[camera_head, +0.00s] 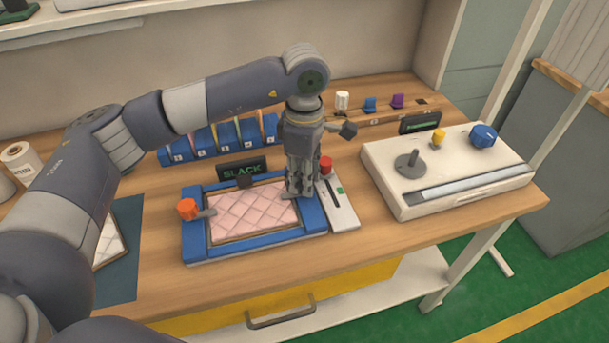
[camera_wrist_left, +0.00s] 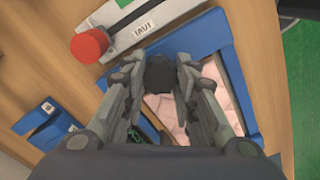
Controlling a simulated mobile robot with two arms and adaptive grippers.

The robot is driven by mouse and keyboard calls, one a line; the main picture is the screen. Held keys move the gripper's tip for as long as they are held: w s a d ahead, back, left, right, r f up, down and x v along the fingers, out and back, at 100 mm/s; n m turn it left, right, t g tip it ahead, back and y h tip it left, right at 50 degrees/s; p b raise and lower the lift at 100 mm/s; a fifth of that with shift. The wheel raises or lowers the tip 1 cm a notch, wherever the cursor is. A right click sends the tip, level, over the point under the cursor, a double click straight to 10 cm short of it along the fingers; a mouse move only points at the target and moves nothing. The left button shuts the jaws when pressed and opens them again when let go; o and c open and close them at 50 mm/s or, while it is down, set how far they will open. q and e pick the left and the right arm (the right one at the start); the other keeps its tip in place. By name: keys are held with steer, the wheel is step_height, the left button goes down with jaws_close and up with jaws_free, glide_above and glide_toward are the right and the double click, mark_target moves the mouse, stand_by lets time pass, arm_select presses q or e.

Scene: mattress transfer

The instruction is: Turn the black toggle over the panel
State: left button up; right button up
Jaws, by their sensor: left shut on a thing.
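My left gripper (camera_head: 299,193) points down over the right side of the blue frame (camera_head: 284,245). A quilted pink panel (camera_head: 250,212) lies inside this frame. In the left wrist view, my left gripper (camera_wrist_left: 160,95) is shut on the black toggle (camera_wrist_left: 160,72), whose dark top shows between the fingers. In the head view the gripper hides that toggle. An orange toggle (camera_head: 187,208) stands at the frame's left side, its grey arm reaching over the edge. My right gripper is not in view.
A red knob (camera_head: 326,164) on a white plate (camera_head: 343,216) is close to the gripper's right. A small "SLACK" display (camera_head: 242,169) and blue bins (camera_head: 200,145) stand behind the frame. A white console (camera_head: 400,190) with a blue knob (camera_head: 483,136) is at right.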

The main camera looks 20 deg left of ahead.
arm_select(q)
steer(key=shift+r, duration=0.1)
steer(key=o, duration=1.1)
step_height(320, 180, up, 12)
steer(key=shift+f, duration=0.1)
steer(key=shift+r, duration=0.2)
